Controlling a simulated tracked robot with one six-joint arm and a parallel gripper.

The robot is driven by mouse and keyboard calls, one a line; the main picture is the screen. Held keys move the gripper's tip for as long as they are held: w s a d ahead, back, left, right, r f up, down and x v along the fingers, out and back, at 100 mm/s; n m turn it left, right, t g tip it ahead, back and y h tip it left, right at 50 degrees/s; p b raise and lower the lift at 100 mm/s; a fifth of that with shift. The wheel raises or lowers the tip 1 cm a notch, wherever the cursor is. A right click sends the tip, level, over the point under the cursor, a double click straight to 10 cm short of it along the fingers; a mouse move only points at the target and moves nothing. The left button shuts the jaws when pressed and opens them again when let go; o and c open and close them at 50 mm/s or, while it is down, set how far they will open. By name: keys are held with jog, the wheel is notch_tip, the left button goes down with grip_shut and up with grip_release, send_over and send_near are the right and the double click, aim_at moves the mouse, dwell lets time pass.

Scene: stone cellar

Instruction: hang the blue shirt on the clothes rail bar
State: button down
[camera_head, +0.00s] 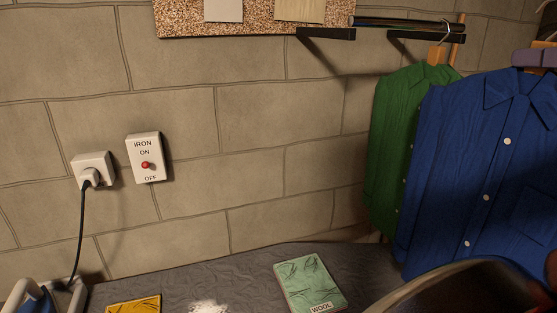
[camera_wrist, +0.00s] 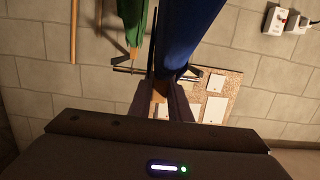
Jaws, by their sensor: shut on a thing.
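The blue shirt (camera_head: 480,160) hangs upright at the right of the head view, in front of and partly over the green shirt (camera_head: 393,150). My gripper (camera_head: 538,56) shows at the right edge, at the shirt's collar. In the wrist view, my gripper (camera_wrist: 161,88) is shut at the hanger of the blue shirt (camera_wrist: 185,35). The clothes rail bar (camera_head: 400,22) is a dark, shiny rod on wall brackets at the top right. The green shirt's hanger hook is over it. The blue shirt's collar is right of and below the bar's near end. Its hook is not clearly visible.
Below lies a grey padded surface (camera_head: 240,275) with a green WOOL packet (camera_head: 310,283), a yellow packet (camera_head: 134,305) and an iron (camera_head: 38,300). A cork board (camera_head: 180,20), an iron switch (camera_head: 146,157) and a plugged socket (camera_head: 93,170) are on the wall.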

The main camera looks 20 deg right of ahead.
jog(key=shift+s+d, duration=0.1)
jog(key=shift+s, duration=3.65)
jog(key=shift+w, duration=0.1)
jog(key=shift+w, duration=3.35)
jog(key=shift+s, duration=0.1)
jog(key=shift+w+a, duration=0.15)
jog(key=shift+w, duration=2.7)
jog(key=shift+w+a, duration=0.15)
jog(key=shift+w, duration=2.95)
jog(key=shift+w+d, duration=0.1)
